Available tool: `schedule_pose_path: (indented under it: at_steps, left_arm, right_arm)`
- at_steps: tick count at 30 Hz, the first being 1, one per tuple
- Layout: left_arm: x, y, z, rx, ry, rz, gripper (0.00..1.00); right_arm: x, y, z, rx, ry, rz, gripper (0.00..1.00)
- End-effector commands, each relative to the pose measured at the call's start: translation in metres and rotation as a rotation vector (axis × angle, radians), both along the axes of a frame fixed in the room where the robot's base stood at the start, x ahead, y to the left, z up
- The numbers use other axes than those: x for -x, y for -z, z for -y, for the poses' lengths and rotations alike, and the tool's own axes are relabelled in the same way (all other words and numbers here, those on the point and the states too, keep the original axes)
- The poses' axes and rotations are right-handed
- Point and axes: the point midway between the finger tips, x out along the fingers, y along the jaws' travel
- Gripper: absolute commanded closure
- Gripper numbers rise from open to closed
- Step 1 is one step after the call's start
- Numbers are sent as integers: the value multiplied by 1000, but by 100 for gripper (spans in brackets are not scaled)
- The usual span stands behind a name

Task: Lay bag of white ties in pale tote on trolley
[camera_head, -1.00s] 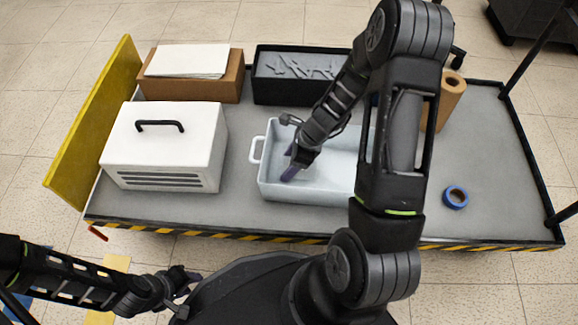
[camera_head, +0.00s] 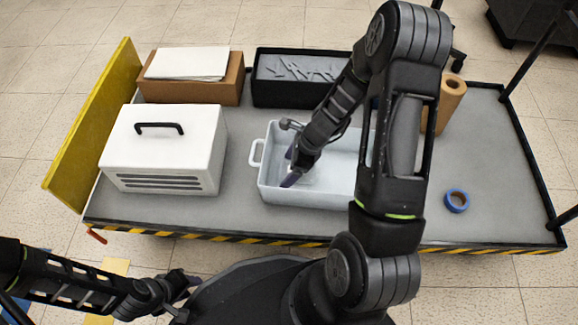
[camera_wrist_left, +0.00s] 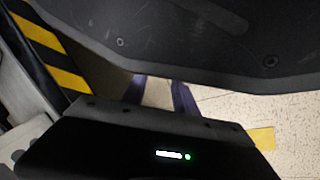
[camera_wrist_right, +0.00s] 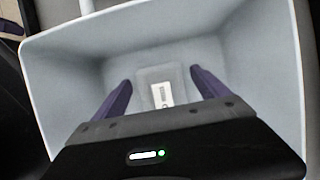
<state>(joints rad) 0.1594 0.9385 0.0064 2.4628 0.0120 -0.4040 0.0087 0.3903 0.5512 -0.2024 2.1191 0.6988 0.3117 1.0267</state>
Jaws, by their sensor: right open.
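The pale tote (camera_head: 262,182) stands on the trolley's grey deck, with a handle on its left end. It also fills much of the right wrist view (camera_wrist_right: 268,60). The bag of white ties (camera_wrist_right: 160,90) looks like a small clear bag with a white printed label, lying flat on the tote floor; its ties cannot be made out. My right gripper (camera_head: 290,178) is inside the tote with its purple fingers (camera_wrist_right: 161,80) open either side of the bag, apart from it. My left gripper (camera_head: 194,279) is empty and open, low in front of the trolley; my own body partly covers its view.
On the trolley (camera_head: 240,205) are a white vented case (camera_head: 165,150), a brown box (camera_head: 190,90) with papers, a black bin (camera_head: 290,92) of grey pieces, a brown roll (camera_head: 450,105) and blue tape (camera_head: 456,201). The deck around the tape is clear.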

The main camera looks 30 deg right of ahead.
Motion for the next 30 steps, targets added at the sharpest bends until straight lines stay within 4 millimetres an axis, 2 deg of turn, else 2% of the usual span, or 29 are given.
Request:
schedule_pose_path:
  at_steps: [7,19,24,30]
  left_arm:
    - [2,-18,0,1,3,-5,66]
    - [10,-67,-1,5,14,-27,66]
    - [12,-74,-1,6,17,-34,66]
    - [13,-74,-2,6,17,-35,66]
  right_arm:
    - [4,-25,6,1,0,1,15]
    - [24,-99,29,0,1,2,15]
    - [29,-113,34,1,2,1,15]
    - [30,-113,35,0,0,0,15]
